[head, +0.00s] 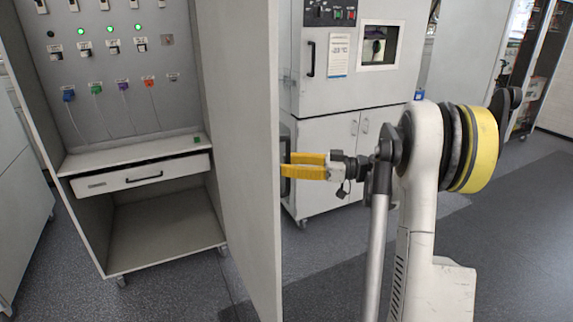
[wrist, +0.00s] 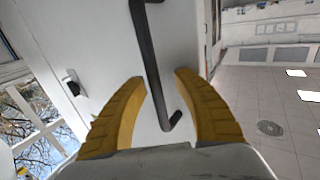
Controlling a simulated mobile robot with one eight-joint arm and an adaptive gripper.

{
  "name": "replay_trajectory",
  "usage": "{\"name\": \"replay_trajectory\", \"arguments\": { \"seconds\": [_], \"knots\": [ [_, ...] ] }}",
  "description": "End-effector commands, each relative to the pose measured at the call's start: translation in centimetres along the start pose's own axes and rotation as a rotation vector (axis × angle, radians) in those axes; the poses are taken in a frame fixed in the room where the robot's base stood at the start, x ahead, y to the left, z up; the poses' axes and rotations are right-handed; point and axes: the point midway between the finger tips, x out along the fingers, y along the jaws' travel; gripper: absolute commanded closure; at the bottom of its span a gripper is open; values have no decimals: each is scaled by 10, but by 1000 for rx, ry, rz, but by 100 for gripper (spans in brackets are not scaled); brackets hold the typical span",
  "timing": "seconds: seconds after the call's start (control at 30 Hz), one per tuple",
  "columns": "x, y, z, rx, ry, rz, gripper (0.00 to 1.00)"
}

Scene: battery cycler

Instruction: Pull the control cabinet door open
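The control cabinet (head: 190,235) stands at the left in the head view. Its tall grey door (head: 238,140) is swung wide open, with its inner face and edge towards me. In the wrist view the door's outer face (wrist: 95,35) carries a dark bar handle (wrist: 151,70). My gripper (head: 288,165) is on the outer side of the door, at its right edge in the head view. In the wrist view my gripper (wrist: 160,77) has its yellow fingers apart, one on each side of the handle, with visible gaps.
Inside the cabinet are green lights, coloured plugs and a drawer (head: 140,178) with a white front. A grey test chamber (head: 345,95) on casters stands behind my gripper. A small dark latch (wrist: 73,83) is on the door. Open floor (head: 520,230) lies at the right.

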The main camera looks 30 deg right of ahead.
Motion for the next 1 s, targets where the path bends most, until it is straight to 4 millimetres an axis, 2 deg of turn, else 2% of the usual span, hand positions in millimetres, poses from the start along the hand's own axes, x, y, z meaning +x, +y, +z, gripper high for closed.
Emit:
{"name": "replay_trajectory", "arguments": {
  "seconds": [0.27,0.37,0.7,0.83,1.0],
  "knots": [
    [-6,1,-1,0,2,2,64],
    [-22,2,-1,0,2,5,64],
    [-95,1,0,0,1,4,64],
    [-112,1,0,0,0,3,64],
    [-120,0,0,0,0,1,64]
  ]
}}
